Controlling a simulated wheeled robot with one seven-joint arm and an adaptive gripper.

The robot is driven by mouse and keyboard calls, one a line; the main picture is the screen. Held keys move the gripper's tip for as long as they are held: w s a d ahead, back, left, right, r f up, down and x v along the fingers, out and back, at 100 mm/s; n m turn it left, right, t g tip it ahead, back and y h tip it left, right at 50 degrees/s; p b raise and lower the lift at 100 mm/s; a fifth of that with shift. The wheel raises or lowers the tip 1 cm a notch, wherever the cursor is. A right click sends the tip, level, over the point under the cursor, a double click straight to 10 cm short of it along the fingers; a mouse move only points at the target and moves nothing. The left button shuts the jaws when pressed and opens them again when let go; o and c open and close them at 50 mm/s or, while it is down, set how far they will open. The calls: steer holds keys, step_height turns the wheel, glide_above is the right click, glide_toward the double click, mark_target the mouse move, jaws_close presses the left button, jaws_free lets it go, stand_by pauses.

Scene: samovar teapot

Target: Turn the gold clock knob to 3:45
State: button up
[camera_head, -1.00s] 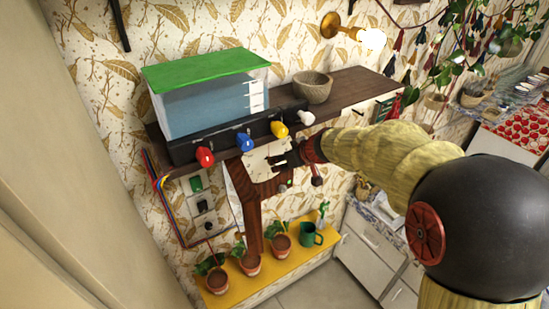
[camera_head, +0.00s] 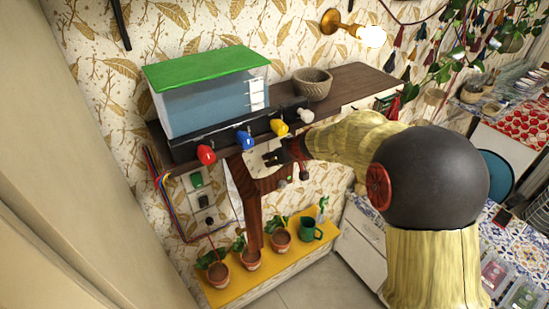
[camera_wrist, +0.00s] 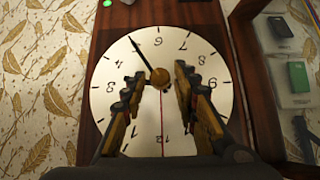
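The round white clock face (camera_wrist: 205,100) fills the middle of the wrist view, with its numerals upside down. The gold clock knob (camera_wrist: 161,78) sits at its centre. Other hands may be hidden behind the fingers. My gripper (camera_wrist: 166,73) is open, its fingertips on either side of the knob. In the head view, my gripper (camera_head: 279,157) is at the clock (camera_head: 256,160), hiding the knob.
A wooden shelf (camera_head: 350,85) above the clock holds a green-lidded water tank (camera_head: 205,95) and a bowl (camera_head: 312,84). Red, blue, yellow and white knobs (camera_head: 246,141) stick out above the clock. Potted plants (camera_head: 281,237) stand on a yellow shelf below.

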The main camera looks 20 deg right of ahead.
steer(key=c, duration=0.6)
jaws_close()
steer(key=shift+d+b, duration=0.1)
steer(key=shift+b, duration=0.35)
steer(key=shift+d+f+y+b, duration=0.15)
steer(key=shift+y+b, duration=0.25)
steer(key=shift+b, duration=0.55)
steer(key=shift+w+d+f+m+t+y+b, duration=0.15)
steer(key=shift+f+m+t+y+b, duration=0.3)
steer(key=shift+m+y+b, duration=2.45)
steer(key=shift+d+f+m+t+y+b, duration=0.15)
steer(key=shift+f+m+t+y+b, duration=0.25)
steer(key=shift+m+y+b, duration=2.5)
steer(key=shift+w+d+f+m+t+y+b, duration=0.15)
steer(key=shift+f+m+t+y+b, duration=0.3)
steer(key=shift+m+y+b, duration=2.45)
steer(key=n+h+b, duration=0.2)
steer(key=n, duration=0.1)
steer(key=shift+s+r+b, duration=0.1)
steer(key=shift+r+b, duration=0.05)
steer(key=shift+b, duration=0.25)
